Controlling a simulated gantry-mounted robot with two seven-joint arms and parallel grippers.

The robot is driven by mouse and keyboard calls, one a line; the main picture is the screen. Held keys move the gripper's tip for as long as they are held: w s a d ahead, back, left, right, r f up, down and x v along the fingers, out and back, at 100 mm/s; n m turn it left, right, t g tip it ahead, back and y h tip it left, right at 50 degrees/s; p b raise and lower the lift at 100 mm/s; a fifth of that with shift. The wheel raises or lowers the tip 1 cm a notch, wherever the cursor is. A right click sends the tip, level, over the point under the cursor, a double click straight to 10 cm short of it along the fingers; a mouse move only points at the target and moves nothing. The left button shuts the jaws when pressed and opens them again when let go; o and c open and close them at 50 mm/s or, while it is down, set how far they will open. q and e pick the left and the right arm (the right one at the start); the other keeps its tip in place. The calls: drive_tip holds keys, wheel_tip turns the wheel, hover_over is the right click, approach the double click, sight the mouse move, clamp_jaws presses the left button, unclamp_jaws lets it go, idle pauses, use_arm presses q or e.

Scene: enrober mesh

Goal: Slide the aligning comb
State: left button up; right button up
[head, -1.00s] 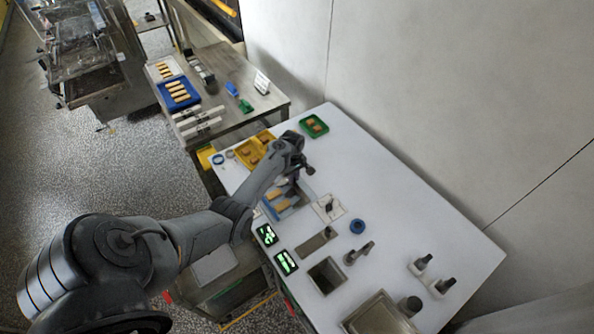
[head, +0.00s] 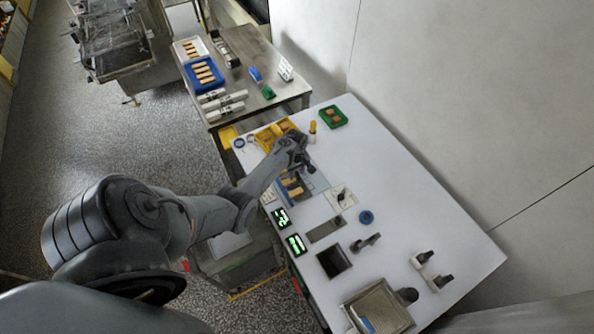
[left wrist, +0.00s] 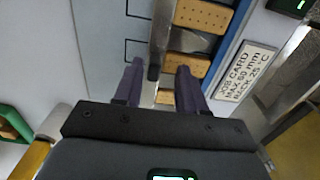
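My left gripper (head: 303,171) is over the mesh area (head: 296,192) in the head view, its arm covering part of it. In the left wrist view, the gripper's two dark fingers (left wrist: 158,88) are apart. A narrow dark metal bar (left wrist: 163,30), which may be the aligning comb, runs down between them; I cannot tell whether either finger touches it. Several biscuits (left wrist: 201,16) lie right of the bar, beside a blue edge (left wrist: 228,40). My right gripper is in neither view.
A job card (left wrist: 246,71) lies right of the biscuits. On the white table, a yellow tray (head: 262,140), a green tray (head: 344,120) and a yellow-topped bottle (head: 312,129) stand behind my gripper. A blue ring (head: 366,217), upright handles and a dark well (head: 334,261) are nearer.

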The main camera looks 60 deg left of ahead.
sight(296, 173)
use_arm(q)
drive_tip(key=shift+w, duration=0.1)
drive_tip(key=shift+r, duration=0.1)
drive_tip(key=shift+r, duration=0.3)
wheel_tip(296, 173, up, 10)
idle(0.4)
idle(0.3)
